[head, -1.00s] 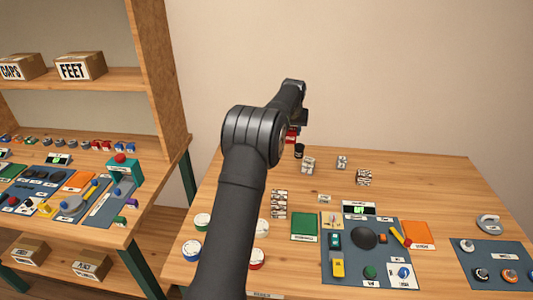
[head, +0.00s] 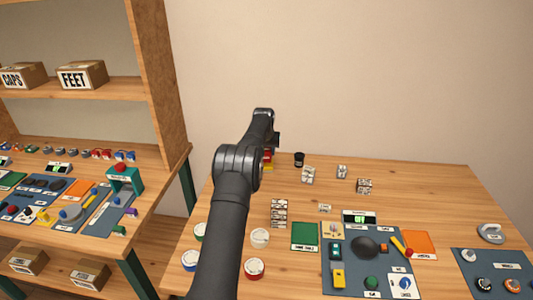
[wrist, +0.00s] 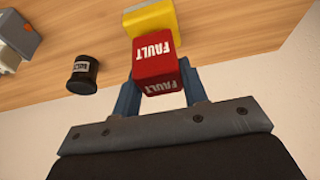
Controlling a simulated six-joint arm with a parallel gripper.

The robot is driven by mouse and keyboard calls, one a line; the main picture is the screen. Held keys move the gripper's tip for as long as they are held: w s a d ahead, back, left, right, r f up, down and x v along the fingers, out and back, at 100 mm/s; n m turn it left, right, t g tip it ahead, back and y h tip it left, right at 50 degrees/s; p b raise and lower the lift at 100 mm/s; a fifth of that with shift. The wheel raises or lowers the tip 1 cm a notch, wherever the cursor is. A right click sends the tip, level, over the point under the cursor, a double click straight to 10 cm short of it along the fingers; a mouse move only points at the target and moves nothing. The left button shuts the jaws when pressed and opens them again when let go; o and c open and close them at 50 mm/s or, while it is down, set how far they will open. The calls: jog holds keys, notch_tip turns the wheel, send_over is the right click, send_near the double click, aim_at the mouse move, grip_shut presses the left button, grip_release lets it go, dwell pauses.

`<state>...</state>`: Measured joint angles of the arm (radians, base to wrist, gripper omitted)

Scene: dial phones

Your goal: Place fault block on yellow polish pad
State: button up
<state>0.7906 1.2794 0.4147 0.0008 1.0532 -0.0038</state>
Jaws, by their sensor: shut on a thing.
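The red fault block (wrist: 155,62), with white FAULT lettering on its faces, is between the blue-grey fingers of my gripper (wrist: 158,85) in the wrist view. My gripper is shut on it. In the head view a bit of the red block (head: 267,153) shows beside my arm at the back left of the table. A yellow block-like thing (wrist: 150,17), perhaps the yellow polish pad, is right beyond the fault block. It also shows in the head view (head: 268,166), just below the red. I cannot tell whether the two touch.
A small black labelled pot (wrist: 83,75) stands near the fault block, also seen in the head view (head: 299,159). Several pale lettered blocks (head: 308,175) stand to the right. A blue-grey phone board (head: 340,283) lies at the front.

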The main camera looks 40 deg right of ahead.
jog(key=shift+f, duration=0.55)
jog(key=shift+f, duration=0.15)
jog(key=o, duration=1)
jog(key=shift+s+r, duration=0.1)
jog(key=shift+r, duration=0.4)
jog(key=v, duration=1.1)
jog(key=shift+a+r, duration=0.1)
